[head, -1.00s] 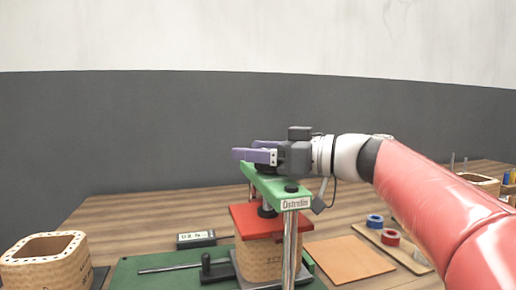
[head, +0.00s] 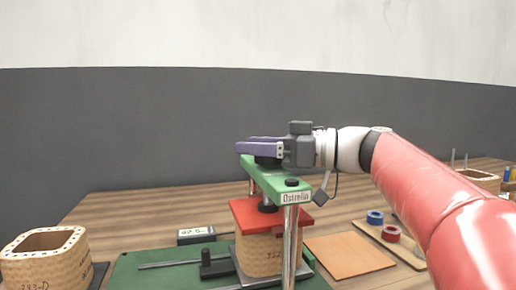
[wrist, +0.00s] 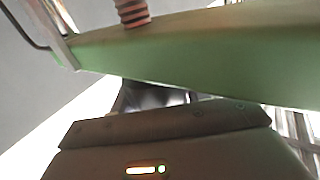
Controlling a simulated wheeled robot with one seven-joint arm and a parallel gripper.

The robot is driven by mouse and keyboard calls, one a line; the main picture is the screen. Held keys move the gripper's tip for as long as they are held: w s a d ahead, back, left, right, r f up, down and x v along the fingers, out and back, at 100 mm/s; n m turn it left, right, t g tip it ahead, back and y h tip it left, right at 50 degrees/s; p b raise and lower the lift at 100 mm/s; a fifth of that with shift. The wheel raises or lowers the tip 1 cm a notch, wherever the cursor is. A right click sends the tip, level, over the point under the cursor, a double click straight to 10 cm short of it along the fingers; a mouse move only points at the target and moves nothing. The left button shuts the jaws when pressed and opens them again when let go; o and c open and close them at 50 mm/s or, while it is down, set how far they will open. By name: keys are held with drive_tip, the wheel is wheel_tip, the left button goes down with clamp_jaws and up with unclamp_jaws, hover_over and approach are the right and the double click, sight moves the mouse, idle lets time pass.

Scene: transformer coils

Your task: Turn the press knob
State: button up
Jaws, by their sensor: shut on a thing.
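The press has a green top beam (head: 275,178) on metal posts, labelled "Ostrelin" or similar. Below it a red plate (head: 270,217) rests on a woven-looking tan coil (head: 262,255). My gripper (head: 258,148) is level above the beam, its purple fingers pointing left. It is shut on the press knob (head: 267,161), a dark piece on top of the beam, mostly hidden by the fingers. In the wrist view the green beam (wrist: 190,62) crosses close by, and the fingertips cannot be made out.
A small digital display (head: 196,235) stands behind the green base mat (head: 140,267). Another tan coil (head: 45,260) is at the left. An orange-brown sheet (head: 348,255) and a board with blue (head: 375,217) and red rolls (head: 391,233) lie at the right.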

drive_tip(key=n+g, duration=0.2)
drive_tip(key=g, duration=0.2)
drive_tip(key=shift+s+n+y, duration=0.1)
drive_tip(key=shift+n+y, duration=0.2)
drive_tip(key=n+g, duration=0.2)
drive_tip(key=g, duration=0.1)
drive_tip(key=n+g+p, duration=0.1)
drive_tip(key=g, duration=0.1)
drive_tip(key=shift+s+d, duration=0.1)
drive_tip(key=shift+s, duration=0.2)
drive_tip(key=n+g+h, duration=0.1)
drive_tip(key=g, duration=0.1)
drive_tip(key=n+g+h, duration=0.1)
drive_tip(key=n+g, duration=0.1)
drive_tip(key=n+g+h, duration=0.1)
drive_tip(key=g, duration=0.1)
drive_tip(key=shift+s+d+n+p, duration=0.2)
drive_tip(key=shift+s+n+p, duration=0.1)
drive_tip(key=shift+s+p, duration=0.05)
drive_tip(key=shift+s+n+g+h, duration=0.15)
drive_tip(key=shift+n+g+h, duration=0.9)
drive_tip(key=shift+g, duration=0.35)
drive_tip(key=shift+s+n+g+h, duration=0.1)
drive_tip(key=shift+n+g+h, duration=0.2)
drive_tip(key=shift+h, duration=0.15)
drive_tip(key=o, duration=1)
drive_tip(key=shift+a+m+t+y, duration=0.1)
drive_tip(key=shift+m+t+y, duration=0.65)
drive_tip(key=shift+t+y, duration=0.05)
